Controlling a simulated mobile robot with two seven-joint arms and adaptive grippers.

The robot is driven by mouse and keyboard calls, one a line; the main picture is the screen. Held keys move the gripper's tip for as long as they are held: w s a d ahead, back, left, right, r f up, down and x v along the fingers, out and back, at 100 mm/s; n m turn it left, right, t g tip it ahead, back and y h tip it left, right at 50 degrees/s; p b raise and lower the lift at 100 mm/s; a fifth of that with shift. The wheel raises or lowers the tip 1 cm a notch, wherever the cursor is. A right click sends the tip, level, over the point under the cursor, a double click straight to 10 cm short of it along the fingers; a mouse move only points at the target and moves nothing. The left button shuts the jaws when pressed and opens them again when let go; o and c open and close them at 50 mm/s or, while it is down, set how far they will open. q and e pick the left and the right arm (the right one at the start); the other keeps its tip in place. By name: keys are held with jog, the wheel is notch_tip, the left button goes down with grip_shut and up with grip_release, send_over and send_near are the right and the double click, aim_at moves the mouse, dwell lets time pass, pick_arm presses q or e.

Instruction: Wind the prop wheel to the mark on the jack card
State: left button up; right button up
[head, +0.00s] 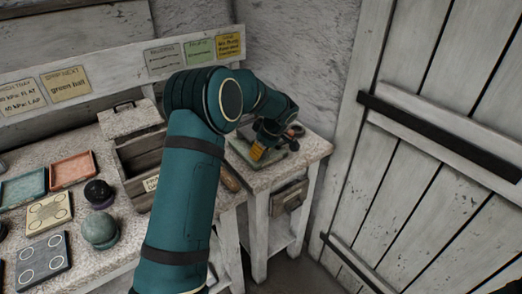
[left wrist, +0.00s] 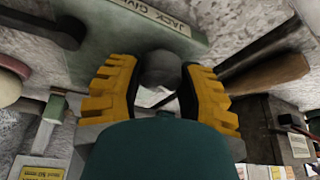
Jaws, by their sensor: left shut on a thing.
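My left gripper (head: 262,148) is over the small side table, its arm coming in across the head view. In the left wrist view its yellow-padded fingers (left wrist: 159,88) are shut on a grey round knob, the prop wheel (left wrist: 160,68). Behind the wheel is a green plate (left wrist: 110,30) with a label (left wrist: 160,15) whose readable word is "JACK". The green plate also shows under the gripper in the head view (head: 288,160). A yellow card (head: 229,46) on the back board may be the jack card; its print is too small to read. I cannot make out a mark on the wheel.
The main bench at left holds a wooden box (head: 141,160), red tray (head: 73,170), black ball (head: 98,191) and green ball (head: 100,228). A wooden handle (left wrist: 268,74) lies close beside the gripper. A plank door (head: 440,150) stands at right.

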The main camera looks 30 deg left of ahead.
pick_arm(q)
jog(key=m, duration=0.2)
jog(key=m+t, duration=0.1)
jog(key=m, duration=0.1)
jog(key=shift+s+m+t+h, duration=0.1)
jog(key=shift+m+t+h, duration=0.2)
jog(key=m+t, duration=0.1)
jog(key=m, duration=0.2)
jog(key=shift+a+m+h, duration=0.1)
jog(key=shift+m+h, duration=0.2)
jog(key=shift+h, duration=0.1)
jog(key=m+p, duration=0.1)
jog(key=m, duration=0.1)
jog(key=shift+m+t+h, duration=0.3)
jog(key=shift+t+h, duration=0.1)
jog(key=shift+m+t+h+p, duration=0.3)
jog(key=shift+m+h+p, duration=0.35)
jog(key=shift+m, duration=0.75)
jog(key=o, duration=0.9)
jog(key=shift+o, duration=0.2)
